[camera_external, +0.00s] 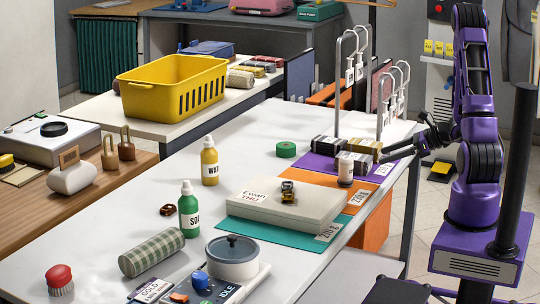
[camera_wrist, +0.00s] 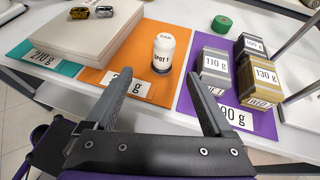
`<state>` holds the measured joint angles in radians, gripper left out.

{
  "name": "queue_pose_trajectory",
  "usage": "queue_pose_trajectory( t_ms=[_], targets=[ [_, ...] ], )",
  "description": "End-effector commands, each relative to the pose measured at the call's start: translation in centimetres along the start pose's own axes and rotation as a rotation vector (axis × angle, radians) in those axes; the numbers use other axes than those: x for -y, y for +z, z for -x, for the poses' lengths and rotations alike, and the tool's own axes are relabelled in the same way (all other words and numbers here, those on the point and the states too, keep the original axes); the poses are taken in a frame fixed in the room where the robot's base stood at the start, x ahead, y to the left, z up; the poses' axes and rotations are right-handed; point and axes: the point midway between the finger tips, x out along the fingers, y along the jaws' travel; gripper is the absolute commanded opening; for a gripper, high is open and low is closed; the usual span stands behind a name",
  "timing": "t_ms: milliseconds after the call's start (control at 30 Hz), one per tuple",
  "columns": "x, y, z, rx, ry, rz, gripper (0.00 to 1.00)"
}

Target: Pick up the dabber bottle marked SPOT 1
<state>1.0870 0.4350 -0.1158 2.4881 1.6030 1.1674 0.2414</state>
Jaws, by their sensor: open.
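The white dabber bottle marked SPOT 1 (camera_wrist: 163,55) stands upright on the orange mat (camera_wrist: 128,49) in the wrist view. It also shows in the external view (camera_external: 346,170), at the table's right side beside a pale flat box. My gripper (camera_wrist: 158,77) is open and empty. Its two fingers point toward the bottle, one on each side of it in the picture, and the bottle stands beyond the fingertips, apart from them. In the external view my gripper (camera_external: 388,152) reaches in low from the right, over the table's edge.
Grey and brown weight blocks (camera_wrist: 257,78) stand on the purple mat (camera_wrist: 187,104), right of the bottle. The pale box (camera_wrist: 85,25) lies left on the teal mat (camera_wrist: 18,54). A green round item (camera_wrist: 222,23) sits behind. White metal hooks (camera_external: 340,80) rise near the blocks.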

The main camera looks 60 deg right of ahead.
Motion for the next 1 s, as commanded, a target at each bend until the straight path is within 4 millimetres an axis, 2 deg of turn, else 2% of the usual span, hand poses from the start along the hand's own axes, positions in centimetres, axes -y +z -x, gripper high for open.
queue_pose_trajectory(
  t_ms=[167, 267, 500, 700, 1000],
  targets=[
    [0.2, 0.0, 0.0, 0.043, -0.032, -0.019, 0.86],
    [0.2, 0.1, -1.4, 0.045, -0.03, -0.019, 0.86],
    [0.3, 0.2, -6.7, 0.044, -0.028, -0.018, 0.86],
    [0.5, 0.3, -10.3, 0.042, -0.031, -0.019, 0.86],
    [0.6, 0.3, -12.7, 0.041, -0.032, -0.02, 0.86]
  ],
)
